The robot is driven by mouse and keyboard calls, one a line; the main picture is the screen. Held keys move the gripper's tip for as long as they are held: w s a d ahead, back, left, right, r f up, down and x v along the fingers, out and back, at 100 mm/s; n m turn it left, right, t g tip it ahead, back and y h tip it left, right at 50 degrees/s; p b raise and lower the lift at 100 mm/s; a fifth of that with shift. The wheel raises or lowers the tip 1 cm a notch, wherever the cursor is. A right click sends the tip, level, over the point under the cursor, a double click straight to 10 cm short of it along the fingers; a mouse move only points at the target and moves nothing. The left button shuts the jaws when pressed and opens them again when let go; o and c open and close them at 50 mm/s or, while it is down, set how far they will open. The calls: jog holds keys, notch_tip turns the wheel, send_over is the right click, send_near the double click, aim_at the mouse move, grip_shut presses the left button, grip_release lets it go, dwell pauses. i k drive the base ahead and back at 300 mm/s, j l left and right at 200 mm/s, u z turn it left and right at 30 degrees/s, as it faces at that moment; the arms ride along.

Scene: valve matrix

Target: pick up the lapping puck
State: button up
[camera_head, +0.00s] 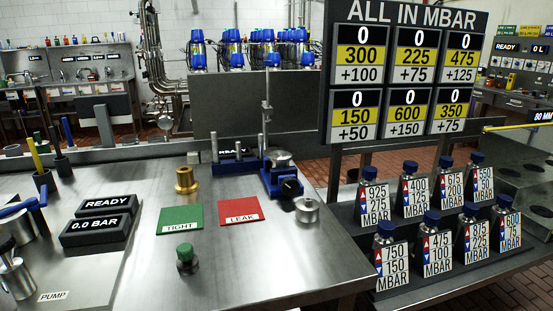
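A short silver metal puck with a small knob on top (307,210) stands on the steel bench near its right edge; it looks most like the lapping puck, though no label shows. It stands upright and apart, just right of the blue stand (284,180), which has a dark knob and an upright rod. A similar silver disc (280,158) sits on that stand. A brass stepped piece (186,180) and a green-topped metal piece (187,260) stand further left on the bench. My gripper is not in view.
Green TIGHT (180,219) and red LEAK (241,211) plates lie mid-bench. Black READY and 0.0 BAR displays (98,221) and a pump (16,272) are at left. Labelled bottles (438,243) fill a rack at right, below a number board (405,75). The bench front is clear.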

aim_at(188, 264)
jog(key=j+z, duration=0.15)
jog(key=z, duration=0.4)
jog(key=k+j+z, duration=0.15)
jog(key=j+z, duration=0.15)
jog(key=k+j+z, duration=0.3)
jog(key=j, duration=0.15)
jog(key=k+j+z, duration=0.1)
jog(key=k+j, duration=0.25)
jog(key=j, duration=0.2)
jog(key=k+j, duration=0.35)
jog(key=j, duration=0.15)
jog(key=k+j+z, duration=0.15)
jog(key=k+j, duration=0.2)
jog(key=j, duration=0.15)
jog(key=i+j, duration=0.1)
jog(key=i, duration=0.85)
